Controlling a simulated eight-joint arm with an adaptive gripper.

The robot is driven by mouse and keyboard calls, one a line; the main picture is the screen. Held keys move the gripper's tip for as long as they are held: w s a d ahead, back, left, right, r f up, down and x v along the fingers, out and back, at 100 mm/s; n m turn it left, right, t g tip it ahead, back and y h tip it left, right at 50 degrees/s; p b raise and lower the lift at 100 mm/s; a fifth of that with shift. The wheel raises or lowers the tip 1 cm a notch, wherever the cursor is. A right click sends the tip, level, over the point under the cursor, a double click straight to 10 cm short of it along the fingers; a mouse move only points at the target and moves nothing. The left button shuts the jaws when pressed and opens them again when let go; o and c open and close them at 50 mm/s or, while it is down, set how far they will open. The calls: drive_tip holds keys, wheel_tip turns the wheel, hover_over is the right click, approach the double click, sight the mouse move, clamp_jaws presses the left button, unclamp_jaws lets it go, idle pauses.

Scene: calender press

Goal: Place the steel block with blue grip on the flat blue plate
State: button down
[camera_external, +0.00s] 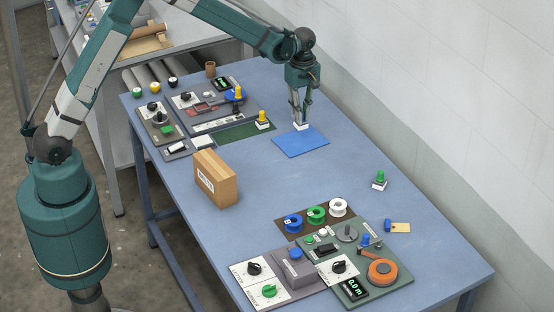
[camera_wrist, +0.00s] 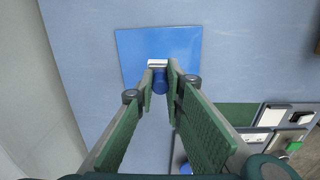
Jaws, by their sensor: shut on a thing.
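The steel block with blue grip (camera_wrist: 160,82) is between my gripper's fingertips, upright with its pale steel base (camera_wrist: 158,63) facing away from the wrist camera. My gripper (camera_external: 301,115) points down and is shut on the blue grip. In the external view the block's pale base (camera_external: 301,126) shows just below the fingertips, at the far edge of the flat blue plate (camera_external: 300,144). In the wrist view the base lies over the blue plate (camera_wrist: 185,40), within its outline. I cannot tell whether the base touches the plate or hangs just above it. The fingers hide part of the grip.
A yellow-gripped block (camera_external: 262,119) stands on a green mat (camera_external: 240,133) left of the plate. Control panels (camera_external: 190,100) lie beyond it. A wooden box (camera_external: 214,180) stands nearer the camera. A green-gripped block (camera_external: 380,181) stands at right. The middle table is clear.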

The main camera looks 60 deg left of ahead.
sight(301, 127)
drive_tip(key=shift+f, duration=1)
drive_tip(key=shift+f, duration=0.1)
drive_tip(key=shift+f, duration=1.8)
drive_tip(key=shift+f, duration=0.1)
drive_tip(key=c, duration=2.5)
unclamp_jaws()
drive_tip(key=shift+o, duration=0.5)
wheel_tip(301, 127, up, 12)
drive_tip(key=shift+r, duration=0.15)
